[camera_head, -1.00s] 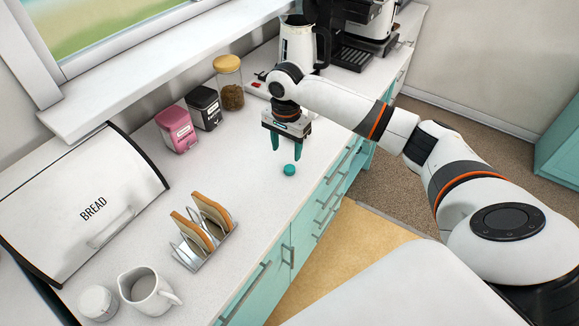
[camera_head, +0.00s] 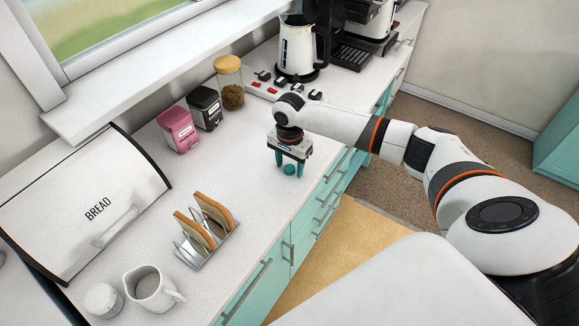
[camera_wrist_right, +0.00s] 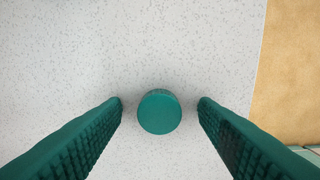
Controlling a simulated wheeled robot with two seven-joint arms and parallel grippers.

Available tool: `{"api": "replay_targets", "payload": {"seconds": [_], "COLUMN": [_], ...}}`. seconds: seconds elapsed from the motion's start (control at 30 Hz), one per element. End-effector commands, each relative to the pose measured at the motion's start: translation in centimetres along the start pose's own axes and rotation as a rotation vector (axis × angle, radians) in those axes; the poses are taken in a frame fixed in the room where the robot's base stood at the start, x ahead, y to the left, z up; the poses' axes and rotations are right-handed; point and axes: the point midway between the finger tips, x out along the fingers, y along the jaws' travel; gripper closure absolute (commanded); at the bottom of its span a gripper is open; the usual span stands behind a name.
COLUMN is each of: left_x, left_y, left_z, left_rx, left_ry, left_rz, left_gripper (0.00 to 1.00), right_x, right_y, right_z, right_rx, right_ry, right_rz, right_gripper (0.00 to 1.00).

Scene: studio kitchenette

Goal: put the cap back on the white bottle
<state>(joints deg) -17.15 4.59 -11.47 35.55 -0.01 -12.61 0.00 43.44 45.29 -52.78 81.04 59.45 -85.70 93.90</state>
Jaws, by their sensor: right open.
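The teal round cap (camera_head: 289,170) lies on the white counter near its front edge. My right gripper (camera_head: 289,168) is open and low over the cap, pointing down. In the right wrist view, the cap (camera_wrist_right: 159,111) sits between the two green fingers (camera_wrist_right: 160,103), with a gap on each side. A small white round container (camera_head: 104,300) stands at the lower left beside the pitcher; I cannot tell whether it is the white bottle. My left gripper is not in view.
A toast rack (camera_head: 208,245) with bread stands left of my gripper, near a white pitcher (camera_head: 152,289) and a bread box (camera_head: 90,205). Canisters (camera_head: 178,130), a power strip (camera_head: 268,92) and a kettle (camera_head: 297,48) are behind. Counter around the cap is clear.

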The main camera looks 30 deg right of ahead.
Motion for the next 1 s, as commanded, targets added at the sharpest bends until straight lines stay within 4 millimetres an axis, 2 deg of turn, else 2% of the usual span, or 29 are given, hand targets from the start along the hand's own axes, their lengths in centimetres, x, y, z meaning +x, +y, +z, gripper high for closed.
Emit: {"api": "replay_targets", "payload": {"seconds": [0.27, 0.5, 0.57, 0.87, 1.0], "left_x": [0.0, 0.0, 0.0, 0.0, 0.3], "left_y": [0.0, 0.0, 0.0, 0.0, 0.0], "left_z": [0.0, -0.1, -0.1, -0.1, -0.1], "left_rx": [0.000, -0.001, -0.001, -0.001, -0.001], "left_ry": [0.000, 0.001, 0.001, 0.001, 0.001], "left_rz": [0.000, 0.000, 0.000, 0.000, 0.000], "left_gripper": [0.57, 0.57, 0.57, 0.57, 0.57], "right_x": [0.0, 0.0, 0.0, -0.1, -1.0], "right_y": [0.0, 0.0, 0.0, 0.0, 0.1], "right_z": [0.0, -0.1, -0.1, -0.1, -0.1], "right_rx": [-0.001, -0.001, -0.001, -0.001, -0.002], "right_ry": [0.001, 0.001, 0.001, 0.001, 0.001], "right_rz": [0.000, 0.000, 0.000, 0.000, 0.002], "right_gripper": [0.46, 0.85, 0.93, 0.94, 0.94]}}
